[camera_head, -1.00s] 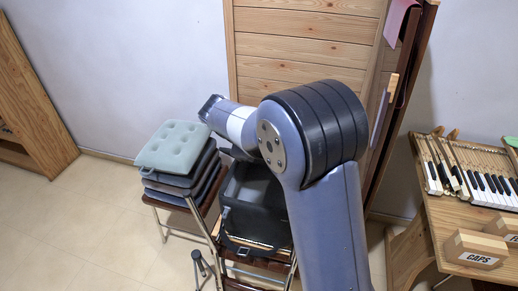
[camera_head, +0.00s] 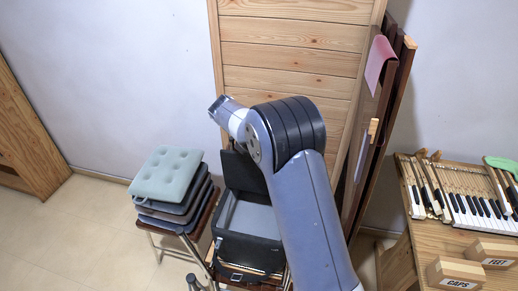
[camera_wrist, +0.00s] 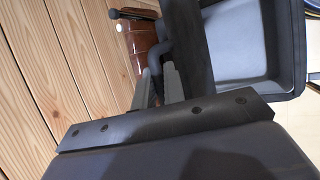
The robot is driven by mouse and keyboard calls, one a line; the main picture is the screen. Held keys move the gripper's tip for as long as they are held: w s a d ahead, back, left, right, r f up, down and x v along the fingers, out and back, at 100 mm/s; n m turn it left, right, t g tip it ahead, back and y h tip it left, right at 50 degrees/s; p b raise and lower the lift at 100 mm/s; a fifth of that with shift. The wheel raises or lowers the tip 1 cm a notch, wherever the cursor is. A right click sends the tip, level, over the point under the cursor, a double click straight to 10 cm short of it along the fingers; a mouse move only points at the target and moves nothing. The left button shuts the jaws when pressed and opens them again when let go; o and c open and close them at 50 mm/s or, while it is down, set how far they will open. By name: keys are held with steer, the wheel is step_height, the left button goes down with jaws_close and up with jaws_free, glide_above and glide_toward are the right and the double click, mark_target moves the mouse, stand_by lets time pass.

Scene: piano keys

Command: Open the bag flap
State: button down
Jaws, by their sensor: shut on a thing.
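The dark bag (camera_head: 250,222) sits on a chair, and its black flap (camera_head: 240,172) stands raised at the back against the wooden panel. The bag's light grey inside shows from above. In the wrist view the open bag (camera_wrist: 236,45) is at the upper right, with the dark flap (camera_wrist: 186,42) beside it. My gripper (camera_wrist: 160,82) is shut on a dark loop handle (camera_wrist: 158,55) on the flap. In the head view my arm hides the gripper.
A stool with stacked cushions (camera_head: 168,176) stands just left of the bag. The wooden panel (camera_head: 290,60) rises close behind. At right, a workbench (camera_head: 410,255) carries piano keys (camera_head: 470,195) and small wooden boxes (camera_head: 455,273). Floor at left is clear.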

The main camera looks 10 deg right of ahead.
steer(key=shift+w+d+f, duration=0.1)
steer(key=shift+w+d, duration=0.15)
steer(key=shift+w, duration=0.3)
steer(key=c, duration=1.5)
jaws_free()
steer(key=shift+s+f, duration=0.1)
